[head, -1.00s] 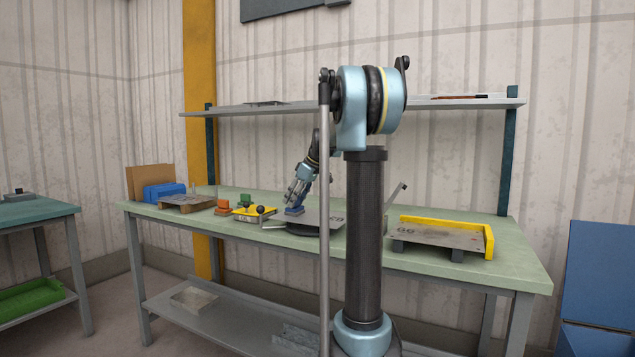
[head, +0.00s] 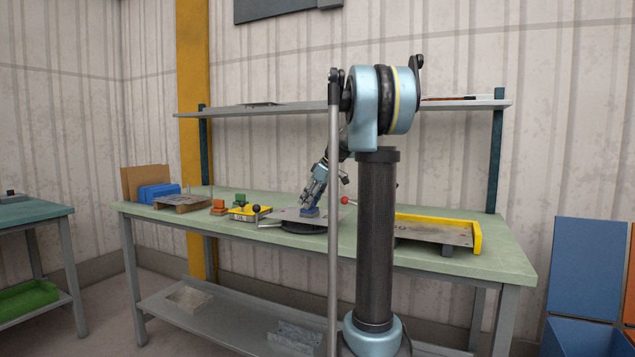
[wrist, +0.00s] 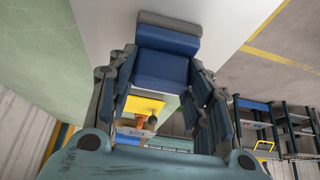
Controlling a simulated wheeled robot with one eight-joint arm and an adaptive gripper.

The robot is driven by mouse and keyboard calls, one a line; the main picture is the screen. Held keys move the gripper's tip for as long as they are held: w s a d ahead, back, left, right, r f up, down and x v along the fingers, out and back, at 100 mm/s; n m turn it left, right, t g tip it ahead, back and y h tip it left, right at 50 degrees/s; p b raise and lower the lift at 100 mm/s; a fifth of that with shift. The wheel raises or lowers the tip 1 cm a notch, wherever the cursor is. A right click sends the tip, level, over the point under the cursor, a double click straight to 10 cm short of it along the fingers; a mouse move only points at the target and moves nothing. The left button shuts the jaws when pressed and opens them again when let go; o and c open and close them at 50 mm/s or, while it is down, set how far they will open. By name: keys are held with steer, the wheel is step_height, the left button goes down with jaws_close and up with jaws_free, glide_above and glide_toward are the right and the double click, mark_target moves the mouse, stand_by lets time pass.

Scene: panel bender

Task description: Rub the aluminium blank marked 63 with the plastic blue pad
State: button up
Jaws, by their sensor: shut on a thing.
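The blue pad (head: 309,212) is in my gripper (head: 312,203), low over a flat grey metal blank (head: 284,214) on a dark round support on the bench. The pad appears to touch the blank, but contact is not clear. In the wrist view the pad (wrist: 163,65) with its grey face sits between the fingers of my gripper (wrist: 165,75), over the pale sheet (wrist: 222,18). The number on this blank is not readable now. Another plate (head: 430,230) lies at the bench's right, its marking too small to read surely.
A yellow stop bar (head: 478,238) edges the right plate. A red knob (head: 346,200) is right of the pad. The bench front strip is clear.

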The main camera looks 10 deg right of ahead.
steer(key=shift+s+d+r, duration=0.1)
steer(key=shift+s+d, duration=0.05)
steer(key=shift+d, duration=0.05)
step_height(320, 180, up, 2)
steer(key=shift+a+r, duration=0.1)
steer(key=shift+r, duration=2.75)
